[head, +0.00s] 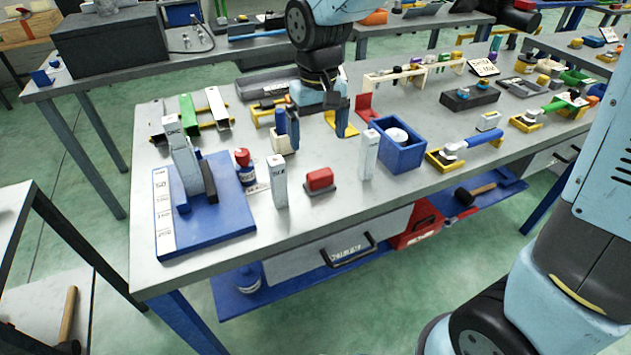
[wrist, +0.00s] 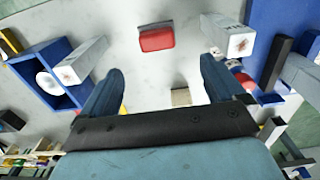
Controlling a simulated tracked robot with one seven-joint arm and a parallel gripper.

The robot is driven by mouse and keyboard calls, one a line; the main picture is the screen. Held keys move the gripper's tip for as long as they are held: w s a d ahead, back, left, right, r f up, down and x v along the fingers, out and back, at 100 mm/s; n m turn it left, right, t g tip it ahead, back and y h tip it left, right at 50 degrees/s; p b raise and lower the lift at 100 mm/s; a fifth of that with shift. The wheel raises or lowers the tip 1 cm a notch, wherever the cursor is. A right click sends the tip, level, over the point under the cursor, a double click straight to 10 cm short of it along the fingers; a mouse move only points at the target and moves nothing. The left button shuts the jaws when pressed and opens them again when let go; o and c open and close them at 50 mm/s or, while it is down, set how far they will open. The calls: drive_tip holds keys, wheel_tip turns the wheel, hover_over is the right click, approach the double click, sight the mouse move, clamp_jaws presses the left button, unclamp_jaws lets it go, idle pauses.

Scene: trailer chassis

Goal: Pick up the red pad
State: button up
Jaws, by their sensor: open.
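The red pad (head: 320,179) is a small red block with rounded edges on a dark base. It rests on the grey table near the front edge, between two upright grey-white posts. In the wrist view the red pad (wrist: 157,39) shows at the top middle, beyond my fingertips and roughly centred between them. My gripper (head: 318,135) is open and empty, above the table and behind the pad in the head view. Its two blue fingers also show spread apart in the wrist view (wrist: 160,88). Nothing hides the pad.
One post (head: 278,182) stands left of the pad and another post (head: 368,154) stands right of it. A blue box (head: 402,155) with a white round item is further right. A blue board (head: 225,215) with an upright block and a red-capped bottle (head: 244,168) are left.

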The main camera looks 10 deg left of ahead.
sight(320, 173)
drive_tip(key=f, duration=1.2)
drive_tip(key=shift+w+d+f, duration=0.1)
drive_tip(key=shift+d+f, duration=0.1)
drive_tip(key=shift+d, duration=0.05)
drive_tip(key=shift+c, duration=0.4)
drive_tip(key=c, duration=1.1)
